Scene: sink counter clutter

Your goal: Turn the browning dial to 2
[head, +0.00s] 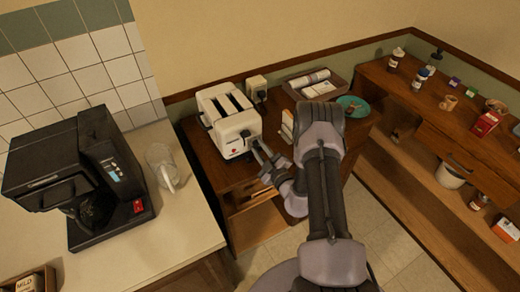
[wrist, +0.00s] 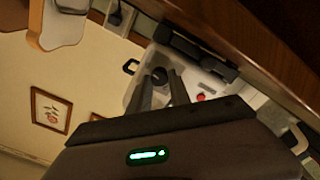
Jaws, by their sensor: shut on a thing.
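The white toaster (head: 222,104) stands on the wooden cabinet against the wall, its two dark slots facing up. Its front, with a red button (wrist: 201,97), also shows in the wrist view. The browning dial (wrist: 160,75) is a dark round knob on that front. My gripper (head: 257,147) reaches the toaster's front from the right. In the wrist view, my gripper (wrist: 161,82) has its two fingers on either side of the dial, shut on it. The fingers partly cover the dial, and its pointer and number marks are too small to read.
A black coffee maker (head: 80,175) and a glass jug (head: 165,165) stand on the pale counter at left. Behind my arm are a tray (head: 315,84) and a green plate (head: 354,106). A cluttered wooden shelf unit (head: 450,125) stands at right.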

